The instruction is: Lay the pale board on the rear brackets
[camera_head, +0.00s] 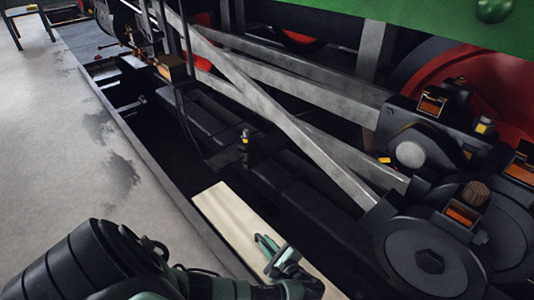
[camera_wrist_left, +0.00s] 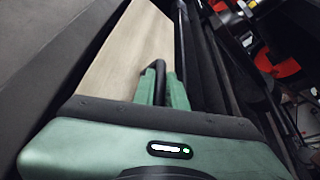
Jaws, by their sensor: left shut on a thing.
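The pale board (camera_head: 230,212) is a long light wooden plank at the lower middle of the head view, beside the metal edge of the dark pit. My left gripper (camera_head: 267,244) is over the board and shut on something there. In the left wrist view, the green fingers (camera_wrist_left: 163,88) close around a dark bar, apparently a handle on the board (camera_wrist_left: 130,48). I cannot tell whether the board hangs free or rests on anything. The rear brackets cannot be made out for certain. My right gripper is out of view.
The pit edge (camera_head: 165,190) runs along the left, with open grey floor (camera_head: 60,150) beyond it. Steel rods (camera_head: 285,105) and dark round wheels (camera_head: 430,255) crowd the right. A small dark fitting (camera_head: 244,140) stands above the board's far end.

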